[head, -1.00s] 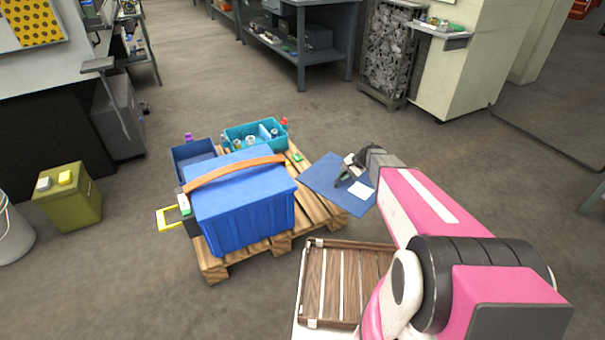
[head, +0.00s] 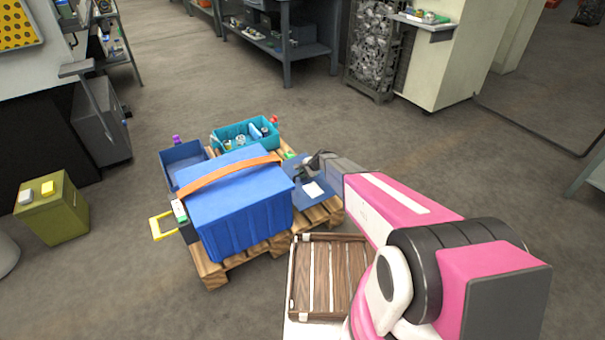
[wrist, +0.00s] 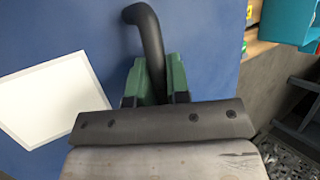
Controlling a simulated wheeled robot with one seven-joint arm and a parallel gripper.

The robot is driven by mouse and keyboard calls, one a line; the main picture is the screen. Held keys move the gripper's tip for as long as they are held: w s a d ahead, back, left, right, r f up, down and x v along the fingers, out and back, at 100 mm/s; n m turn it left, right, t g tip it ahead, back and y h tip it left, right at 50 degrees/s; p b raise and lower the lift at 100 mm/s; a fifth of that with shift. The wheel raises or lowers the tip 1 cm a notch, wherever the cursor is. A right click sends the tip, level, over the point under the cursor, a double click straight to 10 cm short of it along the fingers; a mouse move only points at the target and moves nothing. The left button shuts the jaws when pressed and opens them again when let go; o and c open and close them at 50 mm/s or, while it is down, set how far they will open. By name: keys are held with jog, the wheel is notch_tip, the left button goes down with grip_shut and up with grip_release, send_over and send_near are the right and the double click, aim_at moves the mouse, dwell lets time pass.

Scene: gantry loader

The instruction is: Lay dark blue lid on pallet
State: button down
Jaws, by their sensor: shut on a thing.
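The dark blue lid (head: 300,196) is a flat panel with a white label. My gripper (head: 320,161) is shut on its black handle; in the wrist view the green fingertips (wrist: 155,80) close around the bent handle (wrist: 147,35), with the lid's blue face (wrist: 200,45) behind. The lid is over the right part of the wooden pallet (head: 270,247), beside the big blue box (head: 240,210), which may hide its left edge. I cannot tell whether it touches the pallet or the box.
The pallet also bears a teal bin (head: 243,136) of small items at the back and a dark blue bin (head: 180,158) at the back left. A slatted wooden panel (head: 325,275) is in front. An olive box (head: 55,208) stands left on open floor.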

jog(key=shift+f, duration=3.6)
jog(key=shift+f, duration=0.3)
jog(key=shift+f, duration=0.2)
jog(key=c, duration=1)
grip_release()
jog(key=shift+s+d, duration=0.1)
jog(key=v, duration=1)
jog(key=shift+d+r, duration=0.1)
jog(key=shift+r, duration=0.2)
jog(key=shift+s, duration=0.1)
